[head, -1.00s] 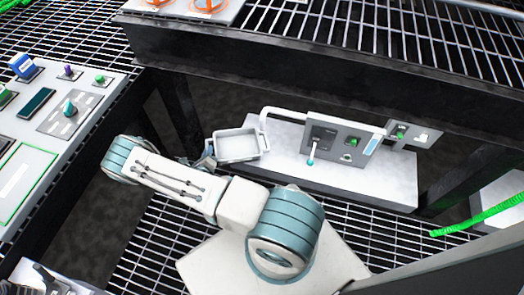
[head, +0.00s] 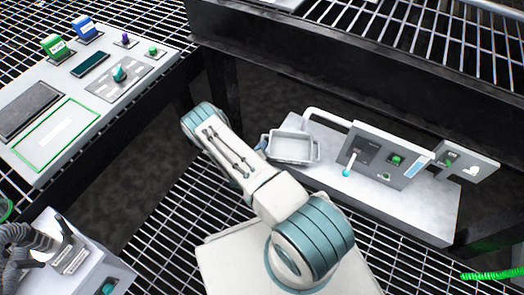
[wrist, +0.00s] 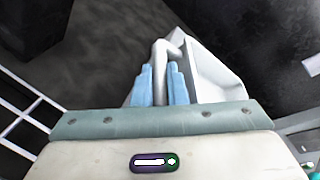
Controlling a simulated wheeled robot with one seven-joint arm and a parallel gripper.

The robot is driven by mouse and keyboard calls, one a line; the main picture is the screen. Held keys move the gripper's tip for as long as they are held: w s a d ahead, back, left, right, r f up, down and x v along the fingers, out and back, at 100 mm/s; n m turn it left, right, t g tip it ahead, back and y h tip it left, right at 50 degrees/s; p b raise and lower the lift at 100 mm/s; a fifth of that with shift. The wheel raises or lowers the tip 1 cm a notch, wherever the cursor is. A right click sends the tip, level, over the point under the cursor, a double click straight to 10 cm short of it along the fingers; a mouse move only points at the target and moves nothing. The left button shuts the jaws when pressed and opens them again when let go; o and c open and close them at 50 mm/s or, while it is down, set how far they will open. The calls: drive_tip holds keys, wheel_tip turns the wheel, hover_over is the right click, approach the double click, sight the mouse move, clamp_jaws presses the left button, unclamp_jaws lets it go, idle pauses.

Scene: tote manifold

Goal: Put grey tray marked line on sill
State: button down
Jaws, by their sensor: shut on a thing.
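A pale grey tray (head: 291,147), open and shallow, shows near the left end of a white ledge in the head view. It also shows in the wrist view (wrist: 215,75), just right of the fingers. My gripper (wrist: 159,75) has its light blue fingers shut on a pale handle-like part at the tray's near side. In the head view my gripper is mostly hidden by my arm. No line mark on the tray is readable. I cannot tell whether the tray touches the ledge, or which surface is the sill.
The white ledge (head: 415,207) carries an upright grey panel (head: 375,157) with a lever and a bent white pipe. A console (head: 150,60) with a green-outlined area stands at the left. Dark beams (head: 300,75) run behind. A grey hose unit (head: 65,255) is at lower left.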

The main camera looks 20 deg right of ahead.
drive_tip(key=shift+f, duration=0.95)
drive_tip(key=c, duration=1.5)
unclamp_jaws()
drive_tip(key=shift+o, duration=0.2)
